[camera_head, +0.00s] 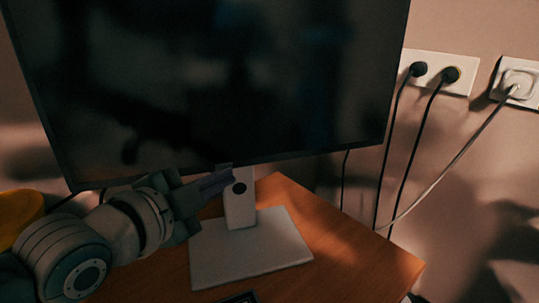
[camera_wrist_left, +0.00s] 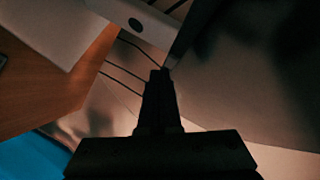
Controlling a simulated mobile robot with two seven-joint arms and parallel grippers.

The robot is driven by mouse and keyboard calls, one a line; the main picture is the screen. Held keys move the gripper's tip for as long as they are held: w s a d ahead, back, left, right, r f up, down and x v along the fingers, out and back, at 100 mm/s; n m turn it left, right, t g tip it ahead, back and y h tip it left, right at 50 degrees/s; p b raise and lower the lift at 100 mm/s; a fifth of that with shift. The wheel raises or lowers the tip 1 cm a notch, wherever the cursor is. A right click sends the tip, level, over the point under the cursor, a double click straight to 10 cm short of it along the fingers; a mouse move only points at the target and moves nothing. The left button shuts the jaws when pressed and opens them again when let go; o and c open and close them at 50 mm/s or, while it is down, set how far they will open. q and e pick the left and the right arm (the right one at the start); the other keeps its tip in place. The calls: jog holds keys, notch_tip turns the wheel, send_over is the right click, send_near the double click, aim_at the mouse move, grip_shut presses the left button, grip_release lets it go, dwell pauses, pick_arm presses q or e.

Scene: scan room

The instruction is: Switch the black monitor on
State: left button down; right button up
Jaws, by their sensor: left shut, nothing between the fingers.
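The black monitor (camera_head: 215,80) fills the upper left of the head view, and its screen is dark. It stands on a pale stand with a flat base (camera_head: 250,250) on the wooden desk. My left gripper (camera_head: 228,176) is shut and empty, with its fingertips at the monitor's lower edge, in front of the stand's neck. In the left wrist view the shut fingertips (camera_wrist_left: 160,73) are at the edge of the dark monitor (camera_wrist_left: 240,80); whether they touch it I cannot tell. No power button shows clearly. My right gripper is in neither view.
The wooden desk (camera_head: 345,245) ends at the right. Wall sockets (camera_head: 438,72) with black plugs and another socket with a pale plug (camera_head: 518,84) are at the right, their cables hanging behind the desk. A yellow object (camera_head: 18,215) is at the far left.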

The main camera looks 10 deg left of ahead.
pick_arm(q)
jog(key=shift+w+a, duration=0.25)
jog(key=shift+w, duration=0.2)
dwell(0.7)
jog(key=shift+s, duration=0.1)
jog(key=shift+s+d+p, duration=0.4)
jog(key=shift+s+p, duration=0.05)
jog(key=shift+s, duration=0.2)
jog(key=shift+s+d+p, duration=0.4)
jog(key=shift+s+p, duration=0.1)
jog(key=shift+s, duration=0.2)
jog(key=shift+s+d+p, duration=0.45)
jog(key=shift+s, duration=0.3)
jog(key=shift+s+d+p, duration=0.4)
jog(key=shift+s+p, duration=0.1)
jog(key=shift+s, duration=0.2)
